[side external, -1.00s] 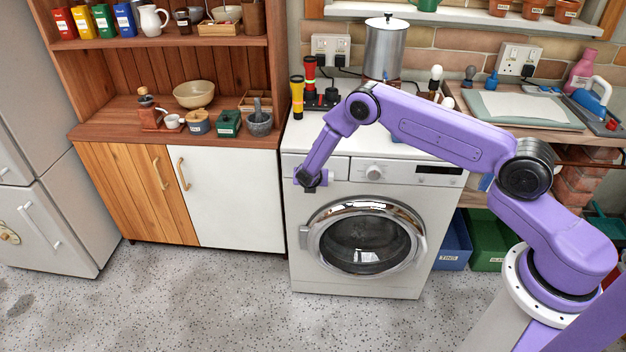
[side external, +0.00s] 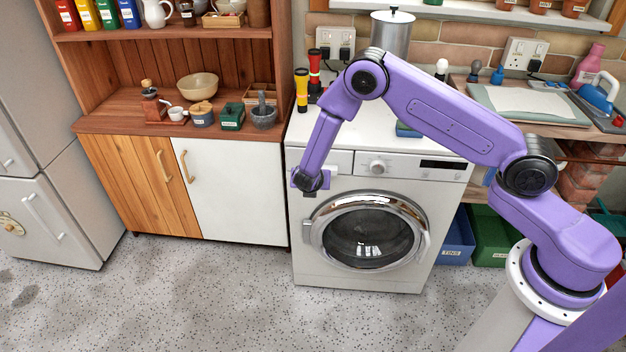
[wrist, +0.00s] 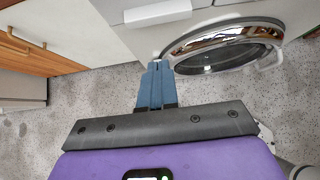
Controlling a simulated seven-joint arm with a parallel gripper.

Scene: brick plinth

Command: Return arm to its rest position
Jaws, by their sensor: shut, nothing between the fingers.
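My purple arm reaches left from its mount at the lower right of the side external view, with its elbow raised over the white washing machine (side external: 440,190). The end of my arm hangs in front of the machine's upper left front, pointing down. In the wrist view my gripper (wrist: 158,67) has its two blue-grey fingers together, with nothing held. The fingertips appear beside the left side of the chrome-rimmed round door (wrist: 180,68); the gap to the machine cannot be told. The fingers are too small to make out in the side external view.
A wooden cupboard (side external: 130,165) with a white door stands left of the machine, and a fridge (side external: 45,215) is at far left. Torches (side external: 302,90) and a metal canister (side external: 391,35) stand at the back. Blue and green crates (side external: 490,237) sit right. Speckled floor is clear in front.

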